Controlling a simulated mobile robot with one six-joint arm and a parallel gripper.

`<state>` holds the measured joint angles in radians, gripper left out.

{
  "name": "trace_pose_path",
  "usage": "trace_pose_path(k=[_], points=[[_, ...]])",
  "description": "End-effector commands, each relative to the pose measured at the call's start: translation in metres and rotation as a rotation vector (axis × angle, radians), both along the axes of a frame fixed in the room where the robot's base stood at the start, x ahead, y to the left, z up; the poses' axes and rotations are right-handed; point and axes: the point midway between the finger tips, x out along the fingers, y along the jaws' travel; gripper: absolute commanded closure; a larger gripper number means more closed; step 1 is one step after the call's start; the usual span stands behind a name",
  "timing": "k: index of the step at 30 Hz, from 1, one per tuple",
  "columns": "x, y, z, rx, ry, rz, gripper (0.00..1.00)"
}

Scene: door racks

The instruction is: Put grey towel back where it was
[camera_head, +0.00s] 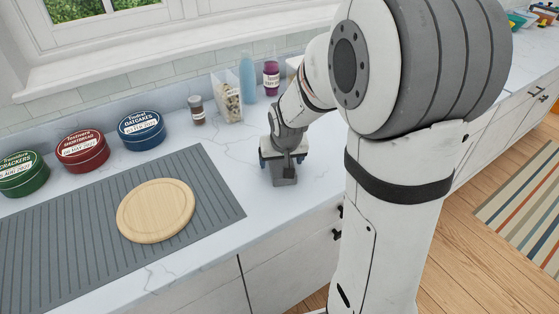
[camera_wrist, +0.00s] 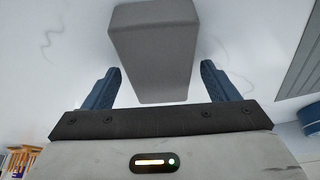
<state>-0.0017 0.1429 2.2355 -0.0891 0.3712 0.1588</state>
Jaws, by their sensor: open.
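A grey, smooth, box-shaped thing stands on the white counter under my gripper (camera_head: 284,160) in the head view. This grey thing (camera_wrist: 152,50) fills the upper middle of the wrist view. I cannot tell whether it is the grey towel folded up; no other grey cloth shows. In the wrist view my gripper (camera_wrist: 161,68) is open, with one blue finger on each side of the grey thing. A gap shows on both sides, so the fingers do not appear to press on it.
A round wooden board (camera_head: 156,210) lies on a grey ribbed mat (camera_head: 60,245) at left. Green (camera_head: 22,174), red (camera_head: 83,151) and blue (camera_head: 141,130) tins stand behind. A small jar (camera_head: 196,110), a clear container (camera_head: 227,98) and bottles line the wall. Counter between mat and gripper is clear.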

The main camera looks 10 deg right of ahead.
Motion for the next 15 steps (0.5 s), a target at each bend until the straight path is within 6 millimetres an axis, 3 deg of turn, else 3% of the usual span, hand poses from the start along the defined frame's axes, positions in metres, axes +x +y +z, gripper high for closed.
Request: trace_pose_path(k=[15], points=[[-0.037,0.004,0.092,0.000,-0.005,0.001,0.20]])
